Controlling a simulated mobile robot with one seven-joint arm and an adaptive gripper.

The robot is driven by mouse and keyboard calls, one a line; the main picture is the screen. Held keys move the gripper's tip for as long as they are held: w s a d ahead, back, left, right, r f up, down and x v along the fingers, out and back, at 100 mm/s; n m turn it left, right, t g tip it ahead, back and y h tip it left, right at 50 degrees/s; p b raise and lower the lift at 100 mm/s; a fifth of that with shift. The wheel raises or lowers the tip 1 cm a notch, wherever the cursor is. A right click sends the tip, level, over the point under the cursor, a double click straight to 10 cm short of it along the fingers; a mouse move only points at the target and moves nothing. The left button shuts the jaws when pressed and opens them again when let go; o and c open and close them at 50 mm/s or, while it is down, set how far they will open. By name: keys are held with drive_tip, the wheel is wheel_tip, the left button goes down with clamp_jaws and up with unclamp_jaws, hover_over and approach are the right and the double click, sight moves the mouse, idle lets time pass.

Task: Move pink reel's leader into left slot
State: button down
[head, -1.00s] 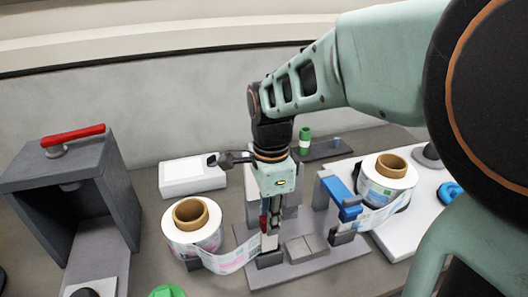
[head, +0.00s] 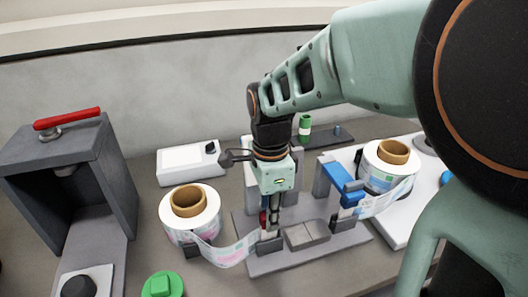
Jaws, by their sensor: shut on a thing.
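The pink reel (head: 189,216) is a white roll with a brown core and pink-and-blue labels, standing at the left of the grey fixture. Its leader (head: 232,252) curves right from the reel to the fixture's left slot (head: 268,246). My gripper (head: 268,230) points down over this slot and is shut on the leader's end. The fingers hide the contact, so I cannot tell how deep the leader sits in the slot. The right slot (head: 345,222) is by a blue arm, with the other reel's leader (head: 383,202) reaching it.
The other reel (head: 390,163) stands on the right. A dark grey press (head: 70,150) with a red handle is far left. A green button (head: 161,285) is at the front. A white box (head: 188,162) and a green bottle (head: 305,128) stand behind.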

drive_tip(key=shift+f, duration=0.1)
drive_tip(key=c, duration=1.7)
unclamp_jaws()
wheel_tip(320, 180, up, 8)
drive_tip(key=shift+f, duration=0.25)
